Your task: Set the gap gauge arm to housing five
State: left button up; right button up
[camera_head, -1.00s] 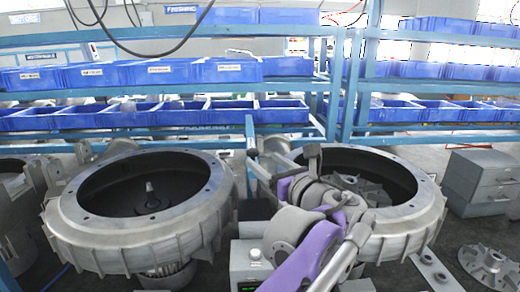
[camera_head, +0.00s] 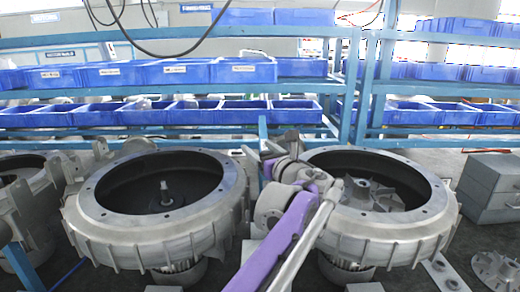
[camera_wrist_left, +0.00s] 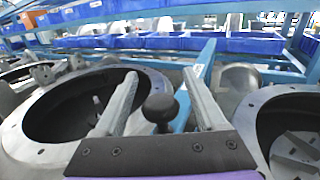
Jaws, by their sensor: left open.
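My left gripper (camera_head: 268,152) is open between two round grey blower housings, the left one (camera_head: 155,240) and the right one (camera_head: 400,240). In the left wrist view a black ball knob (camera_wrist_left: 160,107) lies between the spread fingers of my left gripper (camera_wrist_left: 160,82), with a gap on both sides. I cannot tell whether this knob belongs to the gap gauge arm. The gauge arm is not clearly seen in the head view, where my purple arm covers the space between the housings. No housing numbers can be read. My right gripper is not in view.
An impeller (camera_head: 370,192) sits inside the right housing, and another (camera_head: 497,268) lies at the lower right. Grey drawers (camera_head: 490,185) stand at the right. Blue racks with bins (camera_head: 243,70) cross the back. A blue post (camera_head: 263,135) rises behind my gripper.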

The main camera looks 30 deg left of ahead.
pick_arm(q)
grip_shut()
dwell(1.3)
